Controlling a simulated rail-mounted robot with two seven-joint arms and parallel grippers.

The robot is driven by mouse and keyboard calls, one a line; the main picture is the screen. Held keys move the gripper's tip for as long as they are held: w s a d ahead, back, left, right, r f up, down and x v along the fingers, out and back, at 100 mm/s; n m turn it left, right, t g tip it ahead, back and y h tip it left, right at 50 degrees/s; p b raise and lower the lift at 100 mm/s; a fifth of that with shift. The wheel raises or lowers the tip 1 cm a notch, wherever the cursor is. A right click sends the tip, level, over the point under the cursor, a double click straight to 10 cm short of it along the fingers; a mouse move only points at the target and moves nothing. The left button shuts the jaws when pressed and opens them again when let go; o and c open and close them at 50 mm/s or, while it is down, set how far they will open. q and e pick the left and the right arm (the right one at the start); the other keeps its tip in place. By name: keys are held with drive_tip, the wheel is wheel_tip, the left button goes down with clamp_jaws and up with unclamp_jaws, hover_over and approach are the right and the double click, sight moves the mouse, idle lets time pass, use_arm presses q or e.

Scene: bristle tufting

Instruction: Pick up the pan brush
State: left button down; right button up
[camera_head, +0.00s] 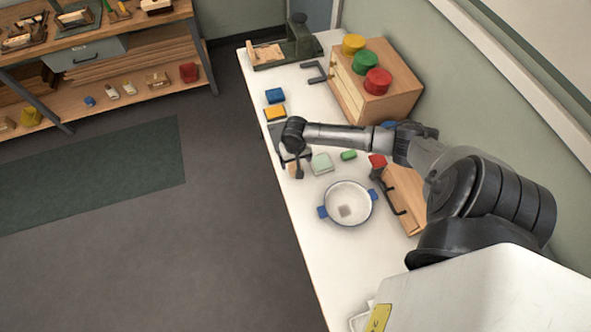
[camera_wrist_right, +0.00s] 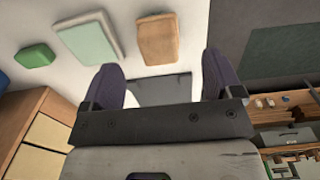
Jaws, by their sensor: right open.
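I cannot tell for sure which thing is the pan brush. My right gripper (camera_head: 294,166) is over the table's left edge, open, with nothing between its fingers. In the right wrist view its two dark fingers (camera_wrist_right: 161,66) stand wide apart. A tan block (camera_head: 293,172) lies just by the fingers and is partly hidden by them; it also shows in the right wrist view (camera_wrist_right: 158,38), beyond the fingertips. A pale green pad (camera_head: 322,163) lies to its right, and a small green block (camera_head: 348,155) further right. My left gripper is not in view.
A white pan (camera_head: 347,190) with blue handles stands nearby. A blue block (camera_head: 274,96) and a yellow block (camera_head: 275,113) lie at the left edge. A wooden cabinet (camera_head: 398,78) with coloured discs stands behind. A red block (camera_head: 377,161) is near my forearm.

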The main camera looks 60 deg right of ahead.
sight(295, 165)
drive_tip(key=shift+f, duration=1.15)
drive_tip(key=f, duration=0.2)
drive_tip(key=f+b, duration=0.1)
drive_tip(key=f, duration=0.1)
drive_tip(key=shift+w+d, duration=0.1)
drive_tip(key=shift+d, duration=0.15)
drive_tip(key=shift+f, duration=0.45)
drive_tip(key=shift+c, duration=0.2)
drive_tip(key=c, duration=1.1)
drive_tip(key=shift+r, duration=0.1)
